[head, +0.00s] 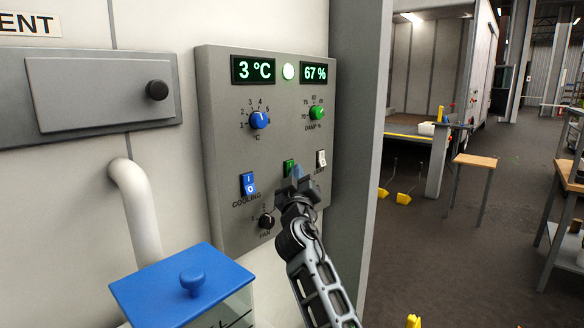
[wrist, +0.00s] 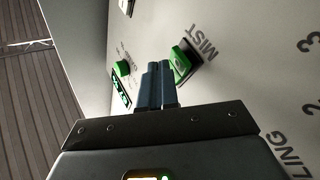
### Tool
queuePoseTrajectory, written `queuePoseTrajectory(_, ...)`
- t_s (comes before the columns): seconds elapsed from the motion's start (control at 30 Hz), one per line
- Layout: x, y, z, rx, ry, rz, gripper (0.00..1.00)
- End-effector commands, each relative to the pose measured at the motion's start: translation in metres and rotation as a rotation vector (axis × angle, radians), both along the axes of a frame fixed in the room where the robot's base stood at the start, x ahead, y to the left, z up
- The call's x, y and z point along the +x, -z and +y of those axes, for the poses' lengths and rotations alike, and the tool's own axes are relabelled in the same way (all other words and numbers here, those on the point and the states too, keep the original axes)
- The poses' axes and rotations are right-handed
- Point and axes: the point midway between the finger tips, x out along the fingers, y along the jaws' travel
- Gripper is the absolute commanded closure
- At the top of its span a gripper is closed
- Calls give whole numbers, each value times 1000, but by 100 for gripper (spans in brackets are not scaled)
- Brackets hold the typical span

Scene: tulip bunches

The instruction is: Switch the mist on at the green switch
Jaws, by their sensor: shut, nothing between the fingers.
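The green mist switch (head: 289,168) is a small rocker on the grey control panel (head: 225,140), partly hidden behind my gripper in the head view. In the wrist view the green switch (wrist: 181,64) shows beside the word MIST, just beyond and right of my fingertips. My gripper (head: 297,172) is shut and empty, its fingers pointing at the panel close to the switch. I cannot tell whether the fingertips touch it. The wrist view shows the blue-grey fingers of my gripper (wrist: 157,70) side by side.
The panel also carries a blue cooling switch (head: 248,184), a white switch (head: 321,158), a blue temperature knob (head: 259,120), a green damp knob (head: 317,113) and a black fan knob (head: 266,221). A blue-lidded box (head: 183,285) stands below left. Open floor lies to the right.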

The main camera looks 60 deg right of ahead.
Motion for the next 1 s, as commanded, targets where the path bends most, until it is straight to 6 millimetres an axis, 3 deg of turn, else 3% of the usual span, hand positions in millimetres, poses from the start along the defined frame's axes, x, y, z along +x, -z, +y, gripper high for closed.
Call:
queuePoseTrajectory(0.77,-17,7,4,0,0,0,100)
queuePoseTrajectory(1.0,-35,16,8,1,1,0,100)
